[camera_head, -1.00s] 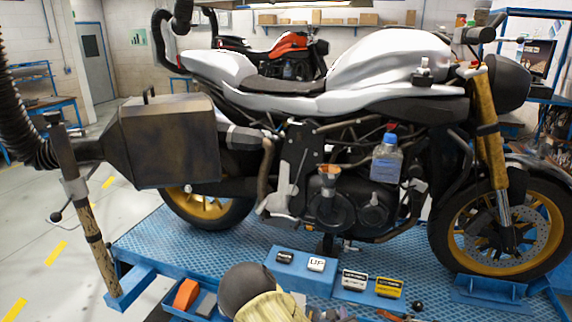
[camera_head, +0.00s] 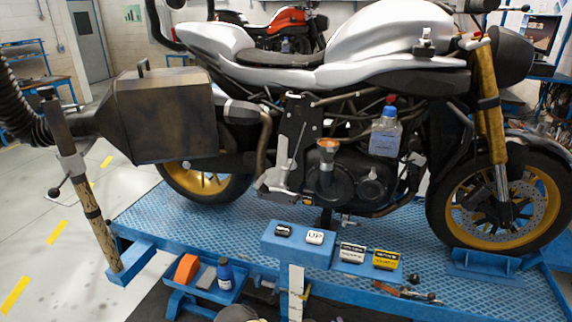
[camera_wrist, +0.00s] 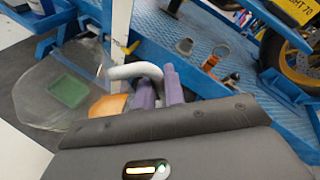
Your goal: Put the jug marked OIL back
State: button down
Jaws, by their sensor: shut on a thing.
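In the wrist view my gripper (camera_wrist: 159,88) has its two purple fingers closed by a white curved handle (camera_wrist: 133,71). The rest of what the handle belongs to is mostly hidden, and I can read no OIL mark on it. An orange piece (camera_wrist: 108,106) shows just below the handle.
The motorcycle (camera_head: 330,130) stands on a blue lift platform (camera_head: 150,215). A funnel (camera_head: 327,150) sits at its engine. A blue ledge (camera_head: 297,252) carries labelled blocks, with loose tools (camera_head: 410,292) to its right. A translucent container with a green patch (camera_wrist: 65,92) lies left in the wrist view.

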jog(key=shift+s+f, duration=0.2)
jog(key=shift+f, duration=0.6)
jog(key=shift+s+f, duration=0.25)
jog(key=shift+f, duration=0.6)
jog(key=shift+s+f, duration=0.2)
jog(key=shift+f, duration=0.6)
